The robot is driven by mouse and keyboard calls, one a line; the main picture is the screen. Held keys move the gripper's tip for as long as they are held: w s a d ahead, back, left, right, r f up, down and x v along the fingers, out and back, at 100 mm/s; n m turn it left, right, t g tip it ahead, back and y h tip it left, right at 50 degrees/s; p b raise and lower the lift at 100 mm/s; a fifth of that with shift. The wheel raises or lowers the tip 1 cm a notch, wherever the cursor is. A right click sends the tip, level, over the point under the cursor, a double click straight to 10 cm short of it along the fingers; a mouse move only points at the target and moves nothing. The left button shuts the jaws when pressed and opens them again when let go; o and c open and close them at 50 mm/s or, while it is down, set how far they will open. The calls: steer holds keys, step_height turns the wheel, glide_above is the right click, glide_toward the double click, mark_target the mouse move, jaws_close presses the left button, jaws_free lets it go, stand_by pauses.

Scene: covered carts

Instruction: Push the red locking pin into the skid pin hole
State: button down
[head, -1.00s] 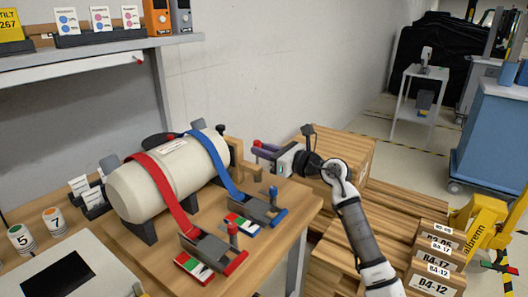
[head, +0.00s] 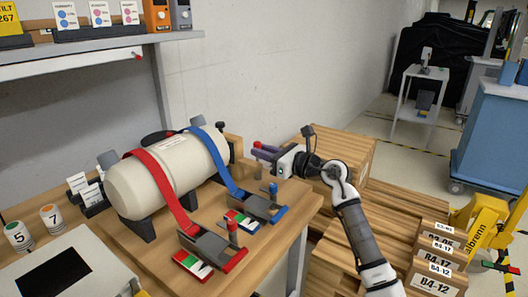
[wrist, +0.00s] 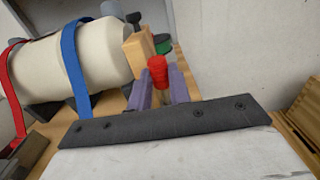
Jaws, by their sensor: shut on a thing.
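The red locking pin (wrist: 157,70) is between the purple fingers of my gripper (wrist: 160,88) in the wrist view, with its red head standing above them. In the head view my gripper (head: 266,151) is to the right of the wooden end block (head: 234,148) by the cream cylinder, and the pin's red end (head: 257,144) shows at the fingertips. The wooden block (wrist: 139,57) is just beyond and left of the pin in the wrist view. I cannot make out the skid pin hole, nor whether the pin's lower end is in it.
The cream cylinder (head: 165,170) lies on the wooden bench under a red strap (head: 163,190) and a blue strap (head: 217,165). Ratchets with red and blue handles stand at the bench front. Wooden crates (head: 350,155) are to the right; a wall is behind.

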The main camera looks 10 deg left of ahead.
steer(key=shift+f+b, duration=0.65)
steer(key=shift+f, duration=0.2)
steer(key=c, duration=1.2)
jaws_free()
steer(key=b+v, duration=0.3)
steer(key=v, duration=1.1)
